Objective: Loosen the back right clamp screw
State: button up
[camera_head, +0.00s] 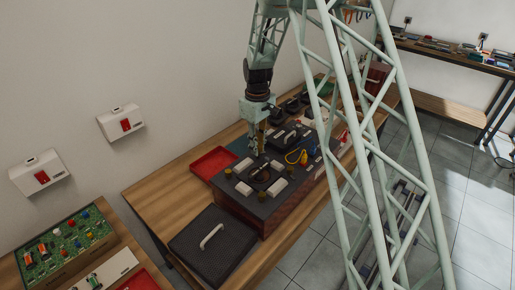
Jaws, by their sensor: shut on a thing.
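The hifi unit (248,209) has a dark top and reddish-brown sides and stands on a wooden table. Brass-coloured clamp screws show on its top at the left (228,172), at the front (264,196) and at the right (291,167). White blocks and a round dark part lie between them. My gripper (255,151) points down at the back of the unit's top. It is shut on the back right clamp screw, which its fingers mostly hide.
A red tray (213,163) lies left of the unit. A dark panel with a pale handle (205,247) lies in front of it. A green circuit board (62,247) is on the near table. White boxes hang on the wall.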

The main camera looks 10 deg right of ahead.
dwell(0.4)
jog(key=o, duration=0.8)
jog(key=shift+o, duration=0.2)
jog(key=shift+r, duration=0.15)
notch_tip(320, 180, up, 12)
dwell(0.3)
dwell(0.4)
